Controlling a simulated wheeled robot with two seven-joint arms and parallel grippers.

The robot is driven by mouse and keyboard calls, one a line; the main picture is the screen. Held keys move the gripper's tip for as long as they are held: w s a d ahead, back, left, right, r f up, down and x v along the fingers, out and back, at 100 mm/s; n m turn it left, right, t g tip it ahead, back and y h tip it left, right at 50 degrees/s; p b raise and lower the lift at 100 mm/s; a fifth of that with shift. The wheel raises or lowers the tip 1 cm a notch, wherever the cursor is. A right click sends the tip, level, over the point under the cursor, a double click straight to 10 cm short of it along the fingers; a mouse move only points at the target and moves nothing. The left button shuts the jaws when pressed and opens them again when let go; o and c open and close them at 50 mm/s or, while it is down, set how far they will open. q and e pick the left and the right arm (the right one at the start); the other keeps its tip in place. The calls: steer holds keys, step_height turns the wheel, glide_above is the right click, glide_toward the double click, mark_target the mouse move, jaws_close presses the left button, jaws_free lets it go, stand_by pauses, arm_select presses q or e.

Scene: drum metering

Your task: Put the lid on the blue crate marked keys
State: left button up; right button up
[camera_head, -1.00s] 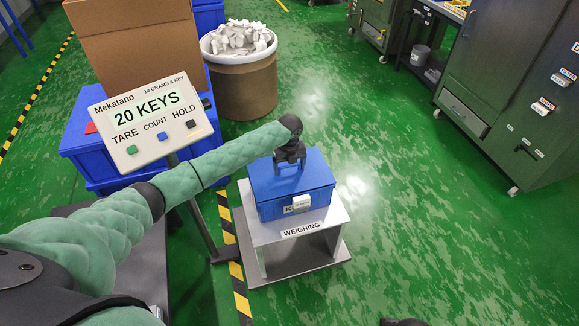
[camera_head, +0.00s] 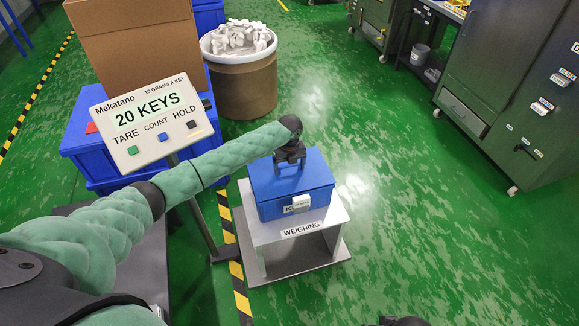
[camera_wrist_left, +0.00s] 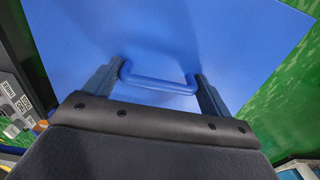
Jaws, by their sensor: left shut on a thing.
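The blue crate (camera_head: 285,208) stands on the white weighing stand, with a white label on its front that is partly legible. The blue lid (camera_head: 315,172) lies flat over the crate's top, and it fills much of the left wrist view (camera_wrist_left: 230,40). My left gripper (camera_head: 290,165) is above the lid, shut on the lid's blue handle (camera_wrist_left: 158,83), with one finger at each end of the handle. Whether the lid is fully seated all round cannot be told. My right gripper is not clearly in view; only a dark part shows at the bottom edge.
The weighing stand (camera_head: 325,222) rests on a grey base. The scale display (camera_head: 150,120) reads 20 KEYS. Behind are a drum (camera_head: 245,85) of white pieces and a cardboard box (camera_head: 135,50) by blue crates. Green floor is open to the right, up to the cabinets (camera_head: 510,90).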

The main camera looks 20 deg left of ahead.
arm_select(q)
steer(key=shift+f, duration=0.55)
stand_by(0.9)
steer(key=o, duration=1.1)
steer(key=shift+r+p, duration=0.15)
steer(key=shift+p, duration=0.25)
steer(key=shift+r+p, duration=2.75)
steer(key=shift+r, duration=0.65)
steer(key=shift+f, duration=0.1)
